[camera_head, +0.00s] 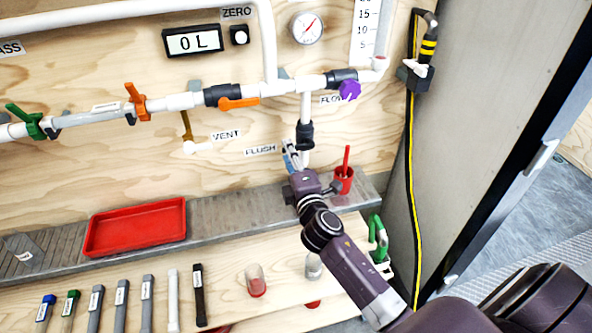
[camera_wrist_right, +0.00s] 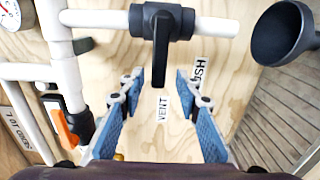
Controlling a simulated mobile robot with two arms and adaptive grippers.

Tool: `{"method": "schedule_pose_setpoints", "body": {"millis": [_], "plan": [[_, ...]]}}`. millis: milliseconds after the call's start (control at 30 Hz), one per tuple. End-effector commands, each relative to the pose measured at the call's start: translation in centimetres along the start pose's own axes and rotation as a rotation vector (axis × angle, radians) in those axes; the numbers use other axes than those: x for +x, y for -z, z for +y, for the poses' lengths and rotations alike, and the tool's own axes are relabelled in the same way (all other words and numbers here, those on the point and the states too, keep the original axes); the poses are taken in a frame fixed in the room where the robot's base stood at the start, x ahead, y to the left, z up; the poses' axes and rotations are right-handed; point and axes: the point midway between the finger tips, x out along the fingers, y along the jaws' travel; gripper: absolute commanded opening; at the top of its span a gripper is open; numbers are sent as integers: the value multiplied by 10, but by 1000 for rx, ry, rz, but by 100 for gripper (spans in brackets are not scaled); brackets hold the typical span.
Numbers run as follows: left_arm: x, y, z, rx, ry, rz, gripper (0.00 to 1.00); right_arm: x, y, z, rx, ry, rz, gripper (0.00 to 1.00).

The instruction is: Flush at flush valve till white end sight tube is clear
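The flush valve (camera_head: 305,134) is a black valve on a white vertical pipe, next to the FLUSH label (camera_head: 261,150). My right gripper (camera_head: 292,158) is just below and in front of it. In the right wrist view, the black valve handle (camera_wrist_right: 161,48) points toward the space between the two blue-padded fingers of my right gripper (camera_wrist_right: 160,84). The fingers are apart, and I see no grip on the handle. A pale tube (camera_head: 384,28) stands beside the scale at the upper right; its contents are too small to judge. My left gripper is out of view.
A red cup (camera_head: 343,180) stands close to the right of my gripper. A red tray (camera_head: 137,227) lies on the grey ledge. Several labelled rods (camera_head: 121,300) and a small glass (camera_head: 256,280) are on the bench. A dark funnel-shaped part (camera_wrist_right: 284,34) is at the wrist view's right.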

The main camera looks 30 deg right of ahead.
Motion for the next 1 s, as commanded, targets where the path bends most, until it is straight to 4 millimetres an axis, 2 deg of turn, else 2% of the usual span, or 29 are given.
{"method": "schedule_pose_setpoints", "body": {"millis": [100, 300, 500, 700, 1000], "plan": [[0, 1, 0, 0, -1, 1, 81, -25, 0, -2, 0, 3, 0, 31], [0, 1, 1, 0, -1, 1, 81, -64, 0, -2, 1, 3, 0, 31], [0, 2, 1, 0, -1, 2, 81, -89, 0, -2, 0, 3, -1, 31], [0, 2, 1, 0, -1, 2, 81, -98, 0, -1, -1, 1, -1, 31], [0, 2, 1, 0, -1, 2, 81, -98, 0, -1, -2, 1, 0, 31]]}}
